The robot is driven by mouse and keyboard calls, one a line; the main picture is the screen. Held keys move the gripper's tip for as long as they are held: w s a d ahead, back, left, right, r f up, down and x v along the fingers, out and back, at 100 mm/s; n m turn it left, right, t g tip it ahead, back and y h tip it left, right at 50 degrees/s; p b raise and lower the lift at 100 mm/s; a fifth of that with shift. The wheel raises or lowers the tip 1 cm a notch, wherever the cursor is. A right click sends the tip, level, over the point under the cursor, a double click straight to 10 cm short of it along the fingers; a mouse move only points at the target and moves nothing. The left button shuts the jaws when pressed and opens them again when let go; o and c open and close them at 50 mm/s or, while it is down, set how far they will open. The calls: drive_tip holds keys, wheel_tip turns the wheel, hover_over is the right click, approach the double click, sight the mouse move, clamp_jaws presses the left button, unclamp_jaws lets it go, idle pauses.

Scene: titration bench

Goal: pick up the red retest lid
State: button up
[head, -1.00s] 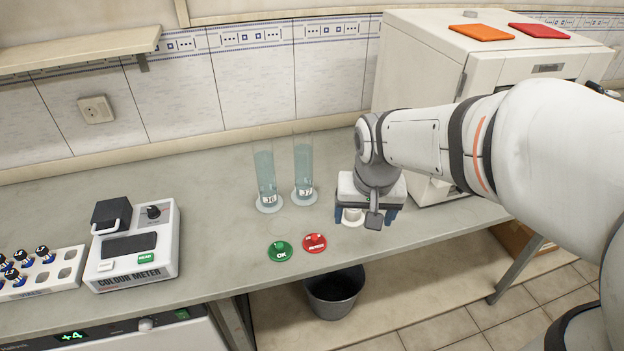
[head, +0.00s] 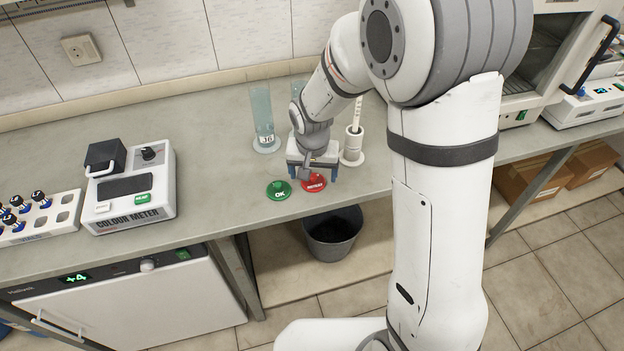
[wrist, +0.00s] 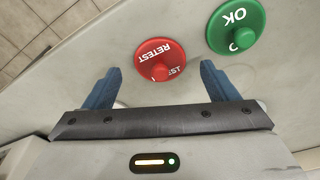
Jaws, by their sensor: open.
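The red retest lid (head: 314,183) lies flat on the bench near its front edge. It also shows in the wrist view (wrist: 160,62), with "RETEST" on it and a red knob at its lower middle. The green OK lid (head: 279,190) lies close beside it, and in the wrist view (wrist: 236,26) it is at the upper right. My gripper (head: 312,175) is over the red lid, just behind it in the head view. In the wrist view its blue fingers (wrist: 160,82) are spread and empty, with the red lid between and ahead of the tips.
A cylinder marked 36 (head: 263,118) stands behind the lids; another is mostly hidden by my arm. A white holder with an upright rod (head: 353,144) is close to the gripper's right. The colour meter (head: 129,188) and vial rack (head: 40,218) are at left. A bin (head: 333,235) stands below the bench edge.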

sight(313, 177)
drive_tip(key=shift+w+f, duration=0.15)
drive_tip(key=shift+f, duration=0.6)
drive_tip(key=shift+c, duration=0.3)
drive_tip(key=c, duration=1)
drive_tip(key=shift+r, duration=0.1)
wheel_tip(313, 177, up, 10)
